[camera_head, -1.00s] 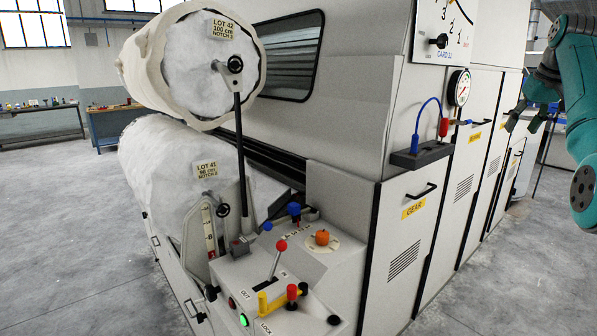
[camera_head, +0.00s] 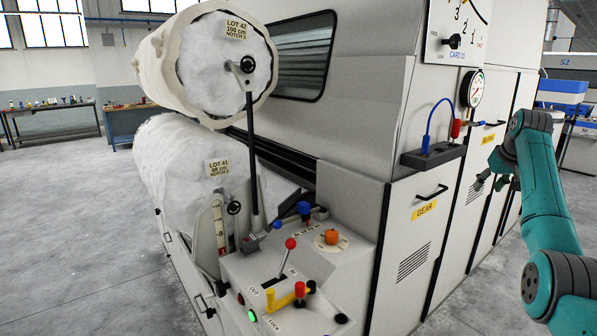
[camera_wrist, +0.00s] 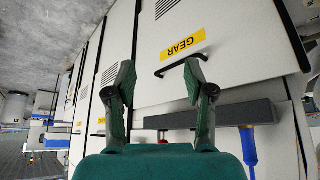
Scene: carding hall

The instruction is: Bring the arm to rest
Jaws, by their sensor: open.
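My arm is on the right in the head view, a teal and dark grey arm standing in front of the carding machine's side doors. My gripper (camera_head: 497,183) is at the end of it, beside the row of white doors. In the wrist view my gripper (camera_wrist: 160,90) shows two dark green fingers spread well apart with nothing between them. Behind the fingers are the yellow GEAR label (camera_wrist: 183,45) and the door handle (camera_wrist: 180,65), apart from the fingers as far as I can tell.
The carding machine (camera_head: 345,150) fills the middle, with lap rolls (camera_head: 215,60) at its left end. A control panel with a red-knobbed lever (camera_head: 290,243) stands low in front. A dark shelf with blue and red plugs (camera_head: 433,156) juts from the side. Open floor (camera_head: 75,240) lies left.

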